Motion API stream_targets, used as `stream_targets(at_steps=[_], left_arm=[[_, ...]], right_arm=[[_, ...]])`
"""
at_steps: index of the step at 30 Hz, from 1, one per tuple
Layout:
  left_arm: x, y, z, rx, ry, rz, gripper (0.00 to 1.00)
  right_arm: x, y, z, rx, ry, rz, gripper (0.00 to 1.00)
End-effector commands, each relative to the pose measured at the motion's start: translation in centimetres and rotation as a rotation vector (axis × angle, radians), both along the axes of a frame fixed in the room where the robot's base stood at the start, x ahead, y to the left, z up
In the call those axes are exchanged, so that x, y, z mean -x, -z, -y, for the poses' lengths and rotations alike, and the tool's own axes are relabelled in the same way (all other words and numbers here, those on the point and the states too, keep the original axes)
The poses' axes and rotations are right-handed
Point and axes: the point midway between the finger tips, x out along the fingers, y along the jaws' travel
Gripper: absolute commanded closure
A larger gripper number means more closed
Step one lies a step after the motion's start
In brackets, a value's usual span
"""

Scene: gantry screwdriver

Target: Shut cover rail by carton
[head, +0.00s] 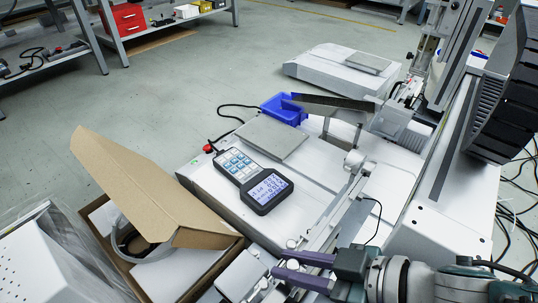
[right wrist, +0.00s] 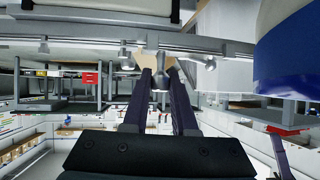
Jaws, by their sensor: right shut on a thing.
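The cover rail (head: 330,218) is a thin metal bar with small round knobs. It runs diagonally along the right side of the white machine in the head view, its near end close to the carton. In the right wrist view the rail (right wrist: 110,41) crosses the top. My right gripper (head: 282,264) is at this near end, its purple fingers closed on a knob of the rail; the fingertips also show in the right wrist view (right wrist: 161,75). The carton (head: 140,185) is an open brown box left of the machine, one flap raised. My left gripper is not in view.
A grey handheld controller (head: 252,180) with a lit screen and a flat grey plate (head: 271,137) lie on the machine. A blue bin (head: 283,108) sits behind them. A second white machine (head: 341,70) stands farther back. The floor beyond is mostly clear.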

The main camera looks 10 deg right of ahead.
Motion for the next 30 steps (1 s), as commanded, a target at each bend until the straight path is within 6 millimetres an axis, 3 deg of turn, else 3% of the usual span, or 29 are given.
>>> stream_targets(at_steps=[13, 14, 21, 30], left_arm=[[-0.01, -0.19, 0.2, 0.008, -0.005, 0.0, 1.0], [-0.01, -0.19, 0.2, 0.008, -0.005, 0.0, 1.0], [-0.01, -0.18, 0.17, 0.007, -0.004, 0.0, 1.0], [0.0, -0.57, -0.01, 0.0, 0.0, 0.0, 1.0]], right_arm=[[-0.02, -0.01, -0.11, 0.003, -0.001, -0.008, 1.0], [-0.02, -0.01, -0.11, 0.003, -0.001, -0.008, 0.71], [-0.02, 0.01, -0.08, 0.004, -0.001, -0.009, 0.45], [0.2, -0.31, 0.19, 0.005, 0.0, -0.009, 0.45]])
